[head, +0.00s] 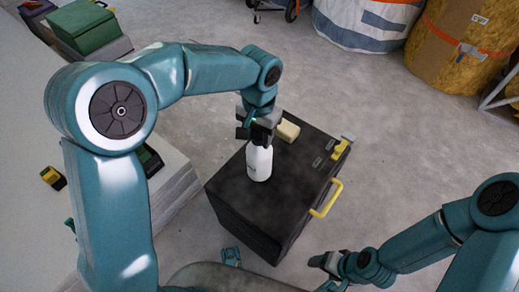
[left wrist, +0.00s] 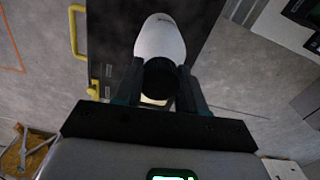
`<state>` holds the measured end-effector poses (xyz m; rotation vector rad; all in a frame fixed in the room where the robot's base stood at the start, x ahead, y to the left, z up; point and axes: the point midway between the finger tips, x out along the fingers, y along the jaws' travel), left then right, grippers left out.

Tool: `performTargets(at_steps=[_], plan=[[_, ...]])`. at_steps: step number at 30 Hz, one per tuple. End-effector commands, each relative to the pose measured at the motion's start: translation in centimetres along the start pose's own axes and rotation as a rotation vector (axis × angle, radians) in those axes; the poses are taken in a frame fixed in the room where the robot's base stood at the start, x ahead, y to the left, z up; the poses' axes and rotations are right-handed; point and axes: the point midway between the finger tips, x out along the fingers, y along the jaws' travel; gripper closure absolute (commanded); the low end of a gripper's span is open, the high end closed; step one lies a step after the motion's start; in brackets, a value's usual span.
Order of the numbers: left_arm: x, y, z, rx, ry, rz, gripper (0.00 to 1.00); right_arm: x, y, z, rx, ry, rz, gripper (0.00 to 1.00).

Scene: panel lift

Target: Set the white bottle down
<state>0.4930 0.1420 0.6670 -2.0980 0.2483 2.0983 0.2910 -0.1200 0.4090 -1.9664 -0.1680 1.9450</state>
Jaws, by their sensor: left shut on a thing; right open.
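The white bottle (head: 259,163) is upright at the top of a black box (head: 240,203) with yellow handles. My left gripper (head: 257,138) is above it and shut on its upper part. In the left wrist view the bottle (left wrist: 160,38) sits between the two fingers of the gripper (left wrist: 160,85), with its dark cap toward the camera. I cannot tell whether the bottle's base touches the box lid. My right gripper (head: 328,262) is open and empty, low at the right, apart from the box.
A cream block (head: 288,131) lies on the lid behind the bottle. A yellow handle (head: 326,199) sticks out at the box's right side. White stacked panels (head: 176,188) stand to the left, with a yellow tape measure (head: 53,178) there. Large bags and rolls stand at the back right.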

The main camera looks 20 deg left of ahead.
Motion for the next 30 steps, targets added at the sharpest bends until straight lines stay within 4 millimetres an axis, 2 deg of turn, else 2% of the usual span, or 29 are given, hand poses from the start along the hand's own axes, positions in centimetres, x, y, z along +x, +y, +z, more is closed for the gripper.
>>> performTargets(at_steps=[6,9,22,23,25,30], plan=[[4.1,0.0,-0.1,0.0,-0.002,0.0,1.0,1.5,0.5,0.0,0.0,0.0,0.0,0.3],[5.3,0.0,-0.1,-0.001,0.0,0.0,1.0,1.8,0.7,0.0,0.0,0.0,0.0,0.3],[5.9,0.0,-0.2,-0.001,0.002,0.0,1.0,2.0,0.7,-0.1,0.0,0.0,0.0,0.3],[5.9,0.0,-0.1,0.0,0.0,0.0,0.57,2.0,0.7,0.0,0.0,0.0,0.0,0.3],[5.8,0.0,-0.1,0.0,0.0,0.0,0.34,1.9,0.7,-0.1,0.0,0.0,0.0,0.3],[5.8,0.0,-0.1,0.0,0.0,0.0,0.34,1.9,0.7,-0.1,0.0,0.0,0.0,0.3]])
